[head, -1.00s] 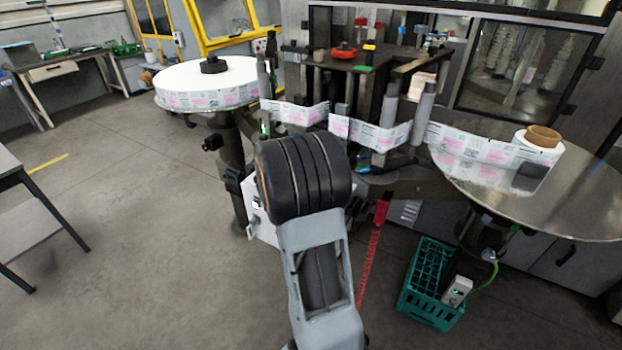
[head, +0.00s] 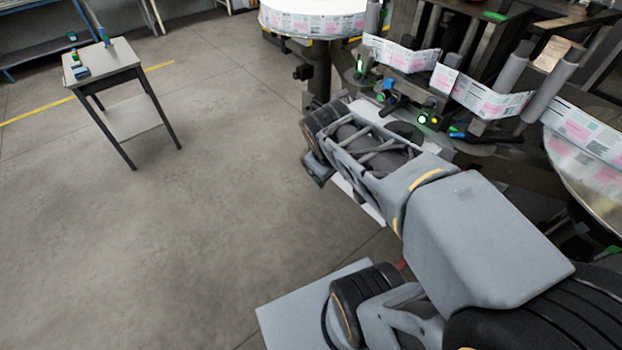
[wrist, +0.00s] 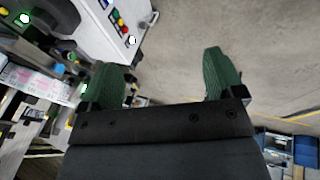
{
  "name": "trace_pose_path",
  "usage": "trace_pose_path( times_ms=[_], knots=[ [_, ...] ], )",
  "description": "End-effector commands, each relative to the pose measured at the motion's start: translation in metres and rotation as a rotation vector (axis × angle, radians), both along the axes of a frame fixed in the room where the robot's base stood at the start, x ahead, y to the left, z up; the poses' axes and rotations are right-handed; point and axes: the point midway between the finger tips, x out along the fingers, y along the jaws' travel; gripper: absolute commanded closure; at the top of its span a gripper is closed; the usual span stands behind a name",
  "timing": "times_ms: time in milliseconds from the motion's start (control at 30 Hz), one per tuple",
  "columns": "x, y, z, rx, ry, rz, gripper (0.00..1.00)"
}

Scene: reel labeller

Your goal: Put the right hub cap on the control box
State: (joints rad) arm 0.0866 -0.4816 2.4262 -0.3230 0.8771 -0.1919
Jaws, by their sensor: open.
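The control box (head: 358,200) is the pale box partly behind my arm in the head view. Its panel with coloured buttons and lit lamps shows in the wrist view (wrist: 118,18). A dark round disc (head: 406,131) appears to lie on its top, partly behind my arm; I cannot tell for sure that it is the right hub cap. A dark rounded shape (wrist: 62,12) also shows beside the panel in the wrist view. My gripper (wrist: 166,65) is open and empty, its green fingers wide apart over the floor below the panel.
The label reel (head: 312,22) and web (head: 490,95) run along the machine behind the box. The right round table (head: 603,170) is cut off by the frame. A small side table (head: 105,65) stands at left. Open floor (head: 200,220) lies between.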

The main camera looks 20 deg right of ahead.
Motion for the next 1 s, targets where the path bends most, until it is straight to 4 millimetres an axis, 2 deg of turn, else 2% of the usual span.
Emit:
trace_pose_path(
  times_ms=[33, 100, 300, 1000],
  knots=[
    [-0.007, 0.016, 0.003, 0.082, -0.039, -0.044, 0.12],
    [-0.014, 0.035, 0.005, 0.191, -0.075, -0.105, 0.12],
    [-0.025, 0.064, 0.009, 0.353, -0.113, -0.194, 0.12],
    [-0.026, 0.066, 0.009, 0.366, -0.114, -0.203, 0.14]
  ],
)
